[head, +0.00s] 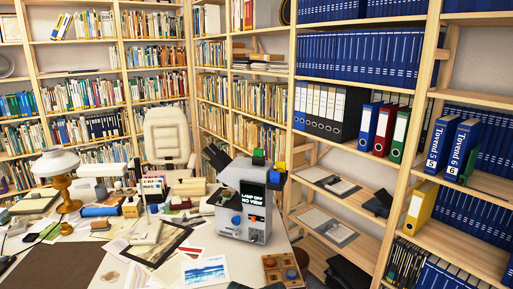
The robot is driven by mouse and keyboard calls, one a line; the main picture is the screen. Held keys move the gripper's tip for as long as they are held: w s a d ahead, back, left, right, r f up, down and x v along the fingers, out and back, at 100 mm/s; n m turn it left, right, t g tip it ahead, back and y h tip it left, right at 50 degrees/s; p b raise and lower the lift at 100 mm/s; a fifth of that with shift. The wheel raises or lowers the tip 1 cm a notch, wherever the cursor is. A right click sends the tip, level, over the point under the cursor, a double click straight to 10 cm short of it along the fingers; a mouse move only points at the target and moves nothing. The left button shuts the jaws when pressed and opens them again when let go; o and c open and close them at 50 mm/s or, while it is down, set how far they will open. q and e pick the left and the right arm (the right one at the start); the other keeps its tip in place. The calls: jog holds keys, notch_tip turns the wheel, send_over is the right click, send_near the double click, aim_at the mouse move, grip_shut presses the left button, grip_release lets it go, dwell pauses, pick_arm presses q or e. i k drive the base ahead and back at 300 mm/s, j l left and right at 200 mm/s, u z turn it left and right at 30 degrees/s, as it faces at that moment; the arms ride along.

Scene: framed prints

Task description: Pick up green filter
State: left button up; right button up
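A small green block (274,178), which looks like the green filter, sits at the upper right side of a grey machine (243,212) on the desk. A yellow block (280,167) and a blue block (258,156) are close by it at the machine's top. The machine's dark screen reads "LAMP OFF NO VIEW". How the green block is attached is too small to tell. Neither of my grippers is in view.
The desk (225,250) is crowded with papers, a framed print (158,243), boxes and a white-shaded lamp (57,165). A wooden tray (270,263) with round pieces lies at the front right. A pale chair (167,137) stands behind, and full bookshelves surround the desk.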

aim_at(258, 152)
jog(key=i+l, duration=0.25)
jog(key=l, duration=0.2)
jog(key=i+l, duration=0.25)
jog(key=l, duration=0.2)
jog(key=i+l, duration=0.3)
jog(key=l, duration=0.15)
jog(key=i+l, duration=0.25)
jog(key=l, duration=0.15)
jog(key=i+l, duration=0.25)
jog(key=l, duration=0.2)
